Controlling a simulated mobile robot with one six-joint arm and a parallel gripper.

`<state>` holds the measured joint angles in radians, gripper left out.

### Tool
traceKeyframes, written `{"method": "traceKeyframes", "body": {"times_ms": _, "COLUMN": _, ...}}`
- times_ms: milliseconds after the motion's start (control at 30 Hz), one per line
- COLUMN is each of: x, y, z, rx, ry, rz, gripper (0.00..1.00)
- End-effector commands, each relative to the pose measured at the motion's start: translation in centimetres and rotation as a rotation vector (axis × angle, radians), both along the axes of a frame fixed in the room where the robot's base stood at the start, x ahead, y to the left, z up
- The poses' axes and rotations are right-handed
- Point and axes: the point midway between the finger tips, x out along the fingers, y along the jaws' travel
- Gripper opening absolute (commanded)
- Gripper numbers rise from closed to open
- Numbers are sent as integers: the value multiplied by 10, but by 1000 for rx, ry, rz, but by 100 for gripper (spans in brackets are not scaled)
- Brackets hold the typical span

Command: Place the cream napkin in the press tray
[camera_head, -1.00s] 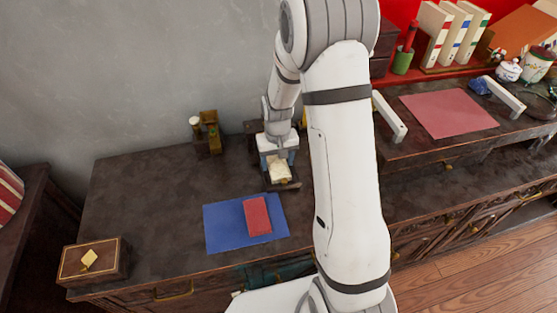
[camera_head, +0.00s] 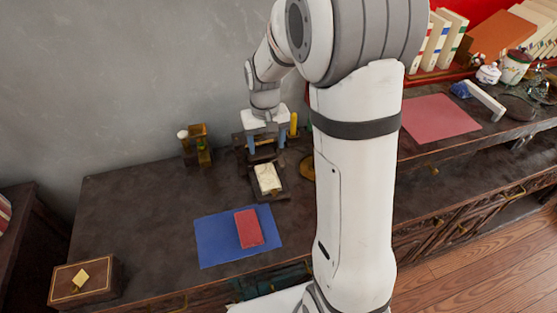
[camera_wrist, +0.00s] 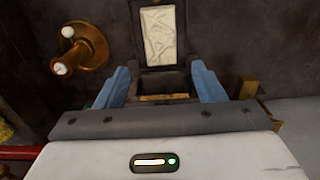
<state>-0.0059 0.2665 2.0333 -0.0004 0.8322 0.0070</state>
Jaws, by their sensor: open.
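The cream napkin (camera_head: 268,178) lies flat in the dark press tray (camera_head: 270,198), toward the back of the cabinet top. In the wrist view the napkin (camera_wrist: 158,35) shows within the dark rim of the tray (camera_wrist: 137,35). My gripper (camera_head: 266,149) is open and empty, behind the napkin and apart from it. Its blue fingers (camera_wrist: 162,86) stand wide apart in the wrist view, with a dark opening and a brass strip between them.
A red cloth (camera_head: 249,228) lies on a blue mat (camera_head: 211,240) in front. A brass stand (camera_head: 198,146) is at the back left, and a wooden box (camera_head: 86,280) at the front left. The cabinet's left middle is clear.

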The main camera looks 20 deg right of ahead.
Motion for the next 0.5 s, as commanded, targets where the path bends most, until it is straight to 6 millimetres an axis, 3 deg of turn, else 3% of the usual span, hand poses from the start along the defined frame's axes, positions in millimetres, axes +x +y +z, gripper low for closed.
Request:
{"method": "traceKeyframes", "body": {"times_ms": 200, "x": -49, "y": 0, "z": 44, "rx": 1, "ry": -57, "rz": 0, "gripper": 63}}
{"method": "traceKeyframes", "body": {"times_ms": 500, "x": -134, "y": 0, "z": 82, "rx": 1, "ry": -135, "rz": 0, "gripper": 63}}
